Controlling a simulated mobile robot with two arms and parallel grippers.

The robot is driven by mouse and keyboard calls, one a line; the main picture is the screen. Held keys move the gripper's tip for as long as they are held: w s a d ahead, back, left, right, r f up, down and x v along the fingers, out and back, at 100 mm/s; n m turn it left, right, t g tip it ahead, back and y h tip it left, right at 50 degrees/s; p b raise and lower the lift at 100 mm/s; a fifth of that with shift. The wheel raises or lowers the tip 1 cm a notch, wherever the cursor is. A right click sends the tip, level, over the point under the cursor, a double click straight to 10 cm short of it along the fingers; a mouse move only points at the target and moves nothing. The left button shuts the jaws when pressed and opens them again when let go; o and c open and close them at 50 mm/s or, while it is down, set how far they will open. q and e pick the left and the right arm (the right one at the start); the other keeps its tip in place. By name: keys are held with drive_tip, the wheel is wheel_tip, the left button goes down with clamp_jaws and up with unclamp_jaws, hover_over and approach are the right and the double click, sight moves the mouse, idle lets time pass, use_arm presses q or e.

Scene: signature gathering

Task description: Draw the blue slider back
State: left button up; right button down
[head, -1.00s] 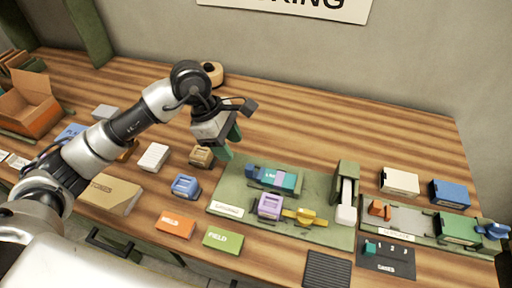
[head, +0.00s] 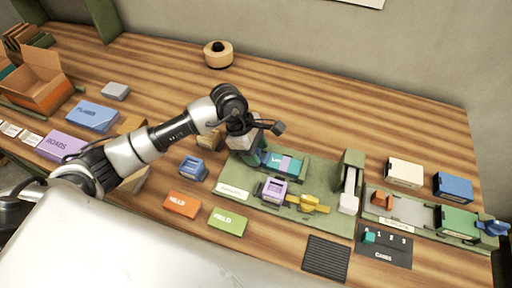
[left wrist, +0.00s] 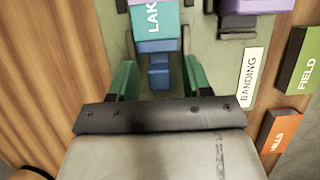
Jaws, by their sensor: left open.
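The blue slider (left wrist: 158,74) lies between my open fingers in the left wrist view, just behind a teal and purple block marked LAK (left wrist: 152,18). In the head view that block (head: 285,163) sits on the green banding board (head: 233,176), and my gripper largely hides the slider at its left end. My left gripper (left wrist: 159,82) is open, pointing down over the slider, with one green finger on each side of it. Contact cannot be told. In the head view the left gripper (head: 255,157) is at the board's back left. My right gripper is not in view.
A lilac stamp-like piece (head: 272,190) and a yellow piece (head: 308,203) stand in front on the board. A green and white post (head: 350,182) stands at its right. A blue piece (head: 193,167) is left of the board.

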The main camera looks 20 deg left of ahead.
use_arm(q)
drive_tip(key=shift+f, duration=0.1)
clamp_jaws()
drive_tip(key=a+b, duration=0.2)
drive_tip(key=a, duration=0.1)
drive_tip(key=shift+w+a, duration=0.15)
drive_tip(key=shift+a, duration=0.4)
drive_tip(key=shift+d, duration=0.1)
unclamp_jaws()
drive_tip(key=shift+a, duration=0.2)
